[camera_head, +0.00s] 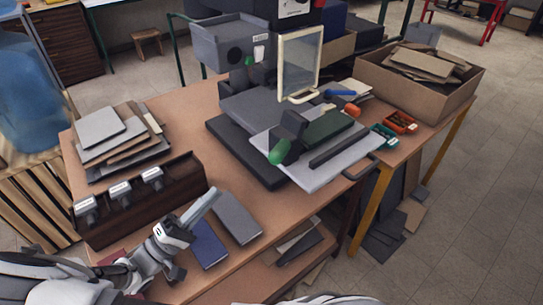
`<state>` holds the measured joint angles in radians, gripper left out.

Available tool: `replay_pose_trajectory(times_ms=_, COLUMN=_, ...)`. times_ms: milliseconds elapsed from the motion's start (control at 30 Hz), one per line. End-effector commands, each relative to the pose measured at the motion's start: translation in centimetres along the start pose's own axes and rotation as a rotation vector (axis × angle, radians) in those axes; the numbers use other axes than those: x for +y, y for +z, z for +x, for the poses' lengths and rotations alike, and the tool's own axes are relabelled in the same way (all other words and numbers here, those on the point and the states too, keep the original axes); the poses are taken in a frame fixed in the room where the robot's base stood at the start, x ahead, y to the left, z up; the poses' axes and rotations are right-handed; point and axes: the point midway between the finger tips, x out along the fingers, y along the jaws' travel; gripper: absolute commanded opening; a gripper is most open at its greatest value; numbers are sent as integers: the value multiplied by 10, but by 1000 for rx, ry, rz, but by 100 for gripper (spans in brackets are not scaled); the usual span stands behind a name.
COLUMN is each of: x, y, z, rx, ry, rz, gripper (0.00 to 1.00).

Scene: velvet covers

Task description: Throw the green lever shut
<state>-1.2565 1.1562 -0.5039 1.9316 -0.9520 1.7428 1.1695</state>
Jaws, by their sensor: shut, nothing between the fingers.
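A machine with a dark base (235,148) and a light grey plate (350,160) stands on the table. A rounded green lever knob (279,152) sticks out at the front of the plate, joined to a dark grey block (290,127). Behind the block lies a dark green pad (327,128). A smaller green part (249,61) shows on the grey upper head (235,42). My gripper (214,193) is shut and empty at the lower left, in front of the machine and apart from the green knob.
A dark rack with several white-labelled handles (151,178) stands left of my gripper. Blue (208,243) and grey (237,218) flat covers lie beside it. Stacked boards (103,135) are at the back left. A cardboard box (428,92) and orange-handled tools (400,121) are at right.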

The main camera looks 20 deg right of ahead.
Motion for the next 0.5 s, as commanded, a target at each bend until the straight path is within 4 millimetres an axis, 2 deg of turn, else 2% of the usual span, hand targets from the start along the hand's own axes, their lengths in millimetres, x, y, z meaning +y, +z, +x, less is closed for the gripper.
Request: replay_pose_trajectory(times_ms=500, x=0, y=-2, z=-6, rx=19, ry=26, rz=16, gripper=0)
